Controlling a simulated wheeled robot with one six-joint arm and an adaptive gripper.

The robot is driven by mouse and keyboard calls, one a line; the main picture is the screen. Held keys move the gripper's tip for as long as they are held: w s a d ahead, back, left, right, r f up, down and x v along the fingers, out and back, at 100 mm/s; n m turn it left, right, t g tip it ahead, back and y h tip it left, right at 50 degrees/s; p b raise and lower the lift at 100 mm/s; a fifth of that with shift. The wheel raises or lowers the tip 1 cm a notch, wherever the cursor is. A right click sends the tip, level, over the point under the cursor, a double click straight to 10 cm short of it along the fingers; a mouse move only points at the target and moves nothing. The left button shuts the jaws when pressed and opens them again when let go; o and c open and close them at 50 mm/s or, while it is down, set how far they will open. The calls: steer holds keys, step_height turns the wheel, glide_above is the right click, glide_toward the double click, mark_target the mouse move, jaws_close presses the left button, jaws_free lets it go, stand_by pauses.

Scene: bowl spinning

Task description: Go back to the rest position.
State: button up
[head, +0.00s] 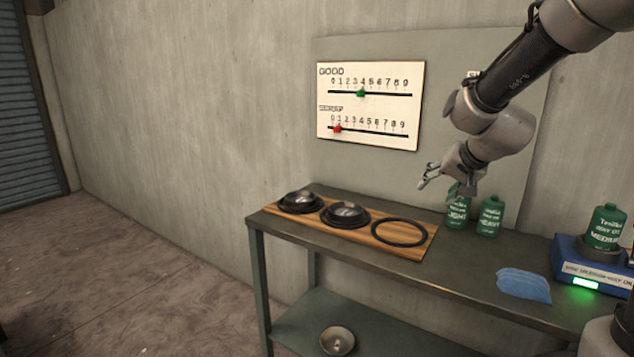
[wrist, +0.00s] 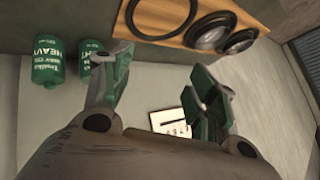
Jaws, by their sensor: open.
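My gripper (head: 437,178) hangs in the air above the workbench (head: 470,268), in front of the back wall panel and close to two green bottles. In the wrist view my gripper (wrist: 158,90) has its two fingers spread wide, with nothing between them. The green bottles stand at the back of the bench; one bottle (head: 457,208) is partly covered by my gripper in the head view, and the other bottle (head: 490,217) is just right of it. The wrist view shows a bottle marked HEAVY (wrist: 48,62) and a second bottle (wrist: 90,55) left of my fingers.
A wooden board (head: 425,232) holds two black bowls (head: 300,201) and an empty black ring (head: 400,232). A blue cloth (head: 523,285) lies near the front edge. A blue scale (head: 590,275) bears a green bottle (head: 605,227). A bowl (head: 337,341) sits on the lower shelf.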

steer(key=s+d+r+n+g, duration=0.1)
steer(key=s+d+n+g, duration=0.1)
steer(key=s, duration=1.3)
steer(key=s+d+r+n+g+h, duration=0.1)
steer(key=s+d+n+g, duration=0.1)
steer(key=s, duration=1.3)
steer(key=shift+s+d+n+h, duration=0.3)
steer(key=shift+d+n, duration=0.1)
steer(key=shift+d, duration=0.3)
